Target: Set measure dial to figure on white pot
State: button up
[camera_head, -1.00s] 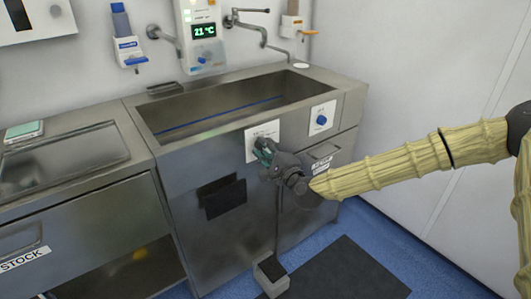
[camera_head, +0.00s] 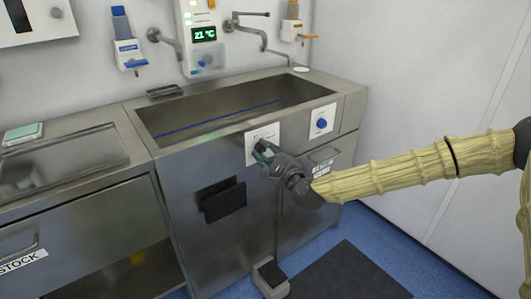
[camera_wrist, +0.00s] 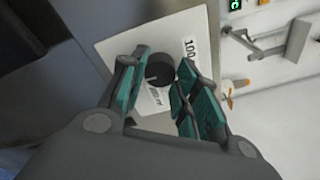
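The dial is a black round knob (camera_wrist: 160,68) on a white panel (camera_wrist: 115,35) with printed marks, one reading "100", in the wrist view. In the head view this white panel (camera_head: 262,133) is on the sink cabinet's front, and my gripper hides the knob. My gripper (camera_wrist: 164,62) has its teal fingers apart, one on each side of the knob. I cannot tell whether they touch it. My gripper also shows at the panel in the head view (camera_head: 262,152). I cannot make out a white pot with a figure.
A second white panel with a blue knob (camera_head: 321,124) is to the right on the same cabinet. A metal sink (camera_head: 230,113) is above, with taps (camera_head: 250,26) and a temperature display (camera_head: 204,34) behind. A black tray (camera_head: 222,200) juts out below my gripper.

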jog(key=o, duration=0.4)
jog(key=v, duration=1.2)
jog(key=shift+d, duration=0.1)
